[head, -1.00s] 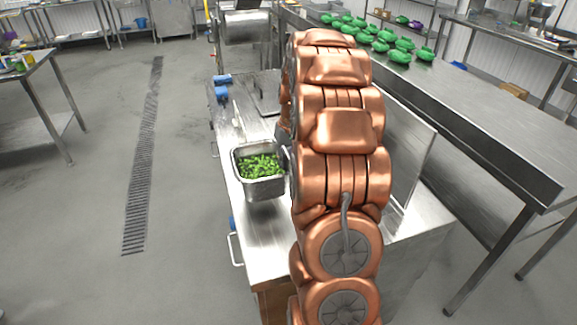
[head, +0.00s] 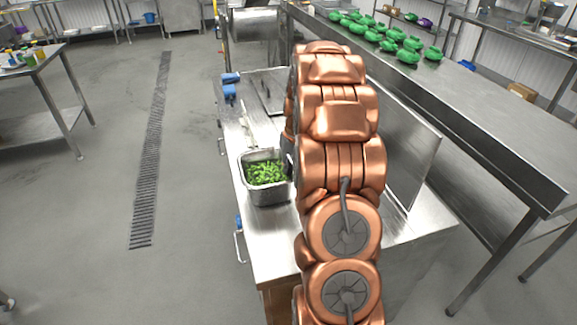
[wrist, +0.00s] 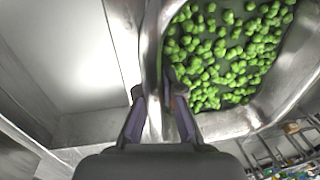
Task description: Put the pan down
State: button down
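The pan (head: 270,196) is a deep metal container holding green vegetable pieces. In the head view it is over the left part of the steel counter; I cannot tell whether it touches the top or hangs just above it. In the wrist view the pan's wall (wrist: 152,70) runs between the two fingers of my gripper (wrist: 158,95), with the green pieces on the right side. The fingers are closed on that wall. In the head view my copper arm hides most of the gripper and the pan's right side.
The steel counter (head: 262,240) has bare room in front of the pan. Blue-handled items (head: 230,88) lie at its far left. An upright metal panel (head: 405,150) stands right of my arm. A long table (head: 480,120) at right holds several green pots (head: 407,56).

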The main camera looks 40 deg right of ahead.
jog(key=c, duration=1.8)
grip_release()
jog(key=shift+f, duration=0.15)
jog(key=o, duration=0.5)
jog(key=r+b, duration=0.1)
jog(key=r, duration=0.3)
jog(key=d+r+b, duration=0.1)
jog(key=r, duration=0.3)
jog(key=s+r+b, duration=0.1)
jog(key=r+b, duration=0.1)
jog(key=r, duration=0.2)
jog(key=shift+d+r, duration=0.1)
jog(key=shift+d, duration=0.25)
